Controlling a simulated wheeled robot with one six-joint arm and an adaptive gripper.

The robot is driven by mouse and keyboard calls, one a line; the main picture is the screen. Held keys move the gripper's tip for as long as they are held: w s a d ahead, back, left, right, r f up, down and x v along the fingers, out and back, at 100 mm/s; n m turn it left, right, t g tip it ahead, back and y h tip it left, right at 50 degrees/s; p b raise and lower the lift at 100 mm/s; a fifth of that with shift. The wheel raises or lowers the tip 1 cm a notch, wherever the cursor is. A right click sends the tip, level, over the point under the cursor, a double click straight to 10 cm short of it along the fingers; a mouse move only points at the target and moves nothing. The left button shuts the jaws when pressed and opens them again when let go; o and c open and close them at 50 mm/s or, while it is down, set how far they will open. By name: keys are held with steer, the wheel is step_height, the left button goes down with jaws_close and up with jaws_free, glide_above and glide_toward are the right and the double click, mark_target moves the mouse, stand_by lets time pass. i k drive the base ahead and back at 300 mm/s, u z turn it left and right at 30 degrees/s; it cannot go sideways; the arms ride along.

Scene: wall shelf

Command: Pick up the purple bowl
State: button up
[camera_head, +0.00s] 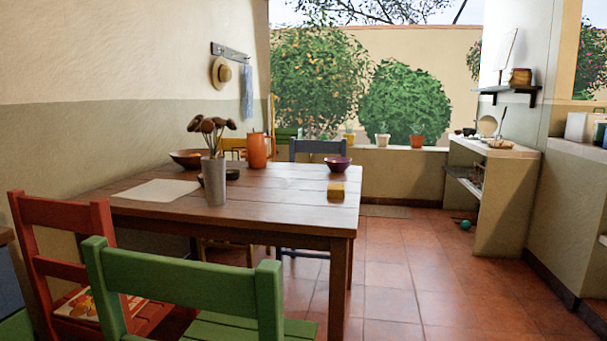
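The purple bowl (338,164) stands upright on the wooden table (275,205), near its far right corner. It is small, dark purple and round, and nothing covers it. My gripper is not in view.
On the table are a grey vase with dried flowers (214,181), an orange pitcher (258,151), a brown bowl (187,158) and a yellow block (336,190). Green (185,295), red (75,255) and dark (318,148) chairs surround it. The tiled floor (405,275) to the right is clear.

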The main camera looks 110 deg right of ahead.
mark_target(336, 165)
steer(key=z, duration=3.95)
steer(key=k, duration=1)
steer(key=z, duration=0.75)
steer(key=i, duration=4.85)
